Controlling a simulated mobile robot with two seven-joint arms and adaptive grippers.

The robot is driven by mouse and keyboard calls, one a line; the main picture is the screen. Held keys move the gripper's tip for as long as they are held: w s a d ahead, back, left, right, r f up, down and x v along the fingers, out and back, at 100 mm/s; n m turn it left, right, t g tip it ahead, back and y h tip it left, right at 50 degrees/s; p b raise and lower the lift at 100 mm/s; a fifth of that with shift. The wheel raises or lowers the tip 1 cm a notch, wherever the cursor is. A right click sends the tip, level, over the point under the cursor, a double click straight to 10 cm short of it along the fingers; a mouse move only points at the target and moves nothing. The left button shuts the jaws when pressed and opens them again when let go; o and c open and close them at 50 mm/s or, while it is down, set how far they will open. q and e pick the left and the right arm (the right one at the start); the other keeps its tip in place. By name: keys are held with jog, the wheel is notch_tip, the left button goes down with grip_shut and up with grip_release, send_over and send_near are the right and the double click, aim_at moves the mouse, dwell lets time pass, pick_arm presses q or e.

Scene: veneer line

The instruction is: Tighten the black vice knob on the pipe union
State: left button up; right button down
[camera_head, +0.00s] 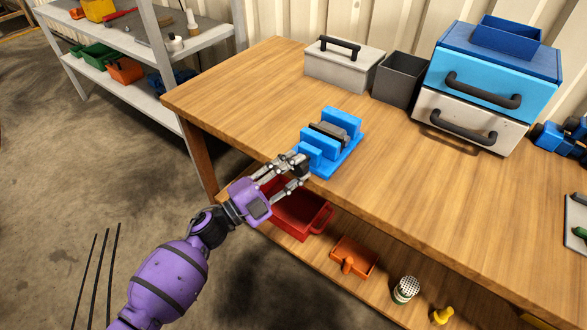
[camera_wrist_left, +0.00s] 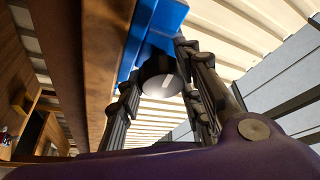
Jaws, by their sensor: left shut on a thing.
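A blue vice (camera_head: 350,158) stands on the wooden workbench near its front left edge. A dark grey pipe union (camera_head: 330,132) sits between the vice's blue jaws. In the head view the fingers largely hide the knob. My right gripper is in neither view.
On the workbench (camera_head: 240,90), a grey toolbox (camera_head: 340,68), a dark open bin (camera_head: 401,78) and a blue-and-white drawer unit (camera_head: 480,110) stand behind the vice. A red bin (camera_head: 297,215) is on the shelf below.

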pick_arm(q)
jog(key=shift+s+d+f, duration=0.2)
jog(key=shift+s+f, duration=0.05)
jog(key=shift+f, duration=0.05)
dwell(0.4)
jog(key=o, duration=1)
jog(key=shift+o, duration=0.4)
jog(key=shift+r, duration=0.15)
jog(key=v, duration=1.2)
